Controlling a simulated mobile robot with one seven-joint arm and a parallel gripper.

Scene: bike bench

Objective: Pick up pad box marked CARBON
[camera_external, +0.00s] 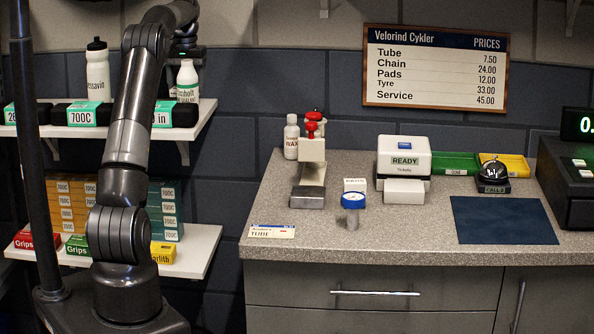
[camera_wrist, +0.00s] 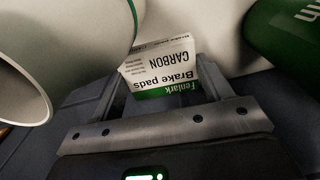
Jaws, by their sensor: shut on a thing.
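The pad box marked CARBON (camera_wrist: 158,62) is white with a green Fenlark band and reads "Brake pads"; its print is upside down in the wrist view. My gripper (camera_wrist: 166,88) is shut on it, one finger on each side. In the external view my gripper (camera_external: 188,52) is at the upper wall shelf, behind a white bottle (camera_external: 188,80). I cannot make out the box in the external view.
In the wrist view a white rounded thing with a green rim (camera_wrist: 75,50) is close on the left, and a green one (camera_wrist: 290,35) on the right. The upper shelf (camera_external: 205,112) also holds a taller bottle (camera_external: 97,72). A counter (camera_external: 400,238) stands to the right.

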